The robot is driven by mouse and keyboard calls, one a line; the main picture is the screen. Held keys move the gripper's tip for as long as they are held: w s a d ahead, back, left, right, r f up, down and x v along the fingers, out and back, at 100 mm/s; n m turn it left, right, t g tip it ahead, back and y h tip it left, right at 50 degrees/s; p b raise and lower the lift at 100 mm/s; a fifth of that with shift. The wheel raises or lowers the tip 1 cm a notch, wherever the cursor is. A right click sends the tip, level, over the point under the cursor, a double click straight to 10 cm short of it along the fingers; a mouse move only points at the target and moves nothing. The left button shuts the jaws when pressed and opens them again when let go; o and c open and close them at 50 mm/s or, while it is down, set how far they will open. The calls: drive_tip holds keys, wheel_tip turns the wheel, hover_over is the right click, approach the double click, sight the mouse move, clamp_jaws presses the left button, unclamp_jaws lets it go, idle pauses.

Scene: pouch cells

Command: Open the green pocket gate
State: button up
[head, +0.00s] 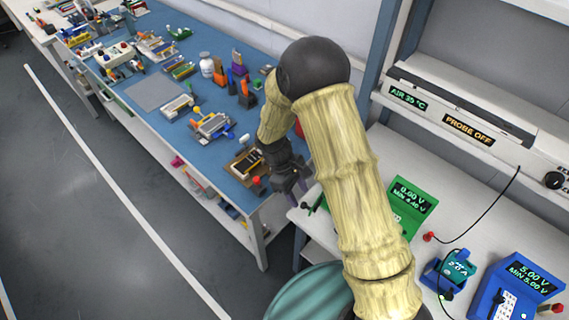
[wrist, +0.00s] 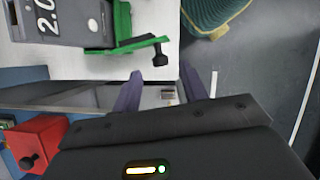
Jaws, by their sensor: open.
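The green gate (wrist: 135,44) shows in the wrist view as a green bar with a black knob (wrist: 160,55), beside a grey unit marked 2.0 (wrist: 70,22). In the head view a small part of the green gate (head: 315,205) shows left of the green meter (head: 408,202), partly hidden by my arm. My gripper (wrist: 160,88) is open and empty. Its two purple fingers point toward the knob, which lies just beyond the fingertips and apart from them. In the head view my gripper (head: 295,192) is over the gap between the blue bench and the white bench.
A red block with a black knob (wrist: 42,143) is at the lower left of the wrist view. A teal round bin (head: 308,295) stands on the floor below. The blue bench (head: 153,94) carries many tools and parts. A blue meter (head: 515,288) stands on the white bench.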

drive_tip(key=b+v, duration=0.1)
drive_tip(key=v, duration=1.2)
drive_tip(key=shift+a+r, duration=0.2)
drive_tip(key=shift+r, duration=0.1)
drive_tip(key=shift+w+d, duration=0.1)
drive_tip(key=s+d+r+m+t+y, duration=0.2)
drive_tip(key=s+d+m, duration=0.3)
drive_tip(key=d, duration=0.5)
drive_tip(key=s+d+r+m+t+y, duration=0.2)
drive_tip(key=s+d+m, duration=0.3)
drive_tip(key=d, duration=0.5)
drive_tip(key=m, duration=0.2)
drive_tip(key=shift+s+m+t, duration=0.3)
drive_tip(key=shift+m+t, duration=0.1)
drive_tip(key=shift+c, duration=0.7)
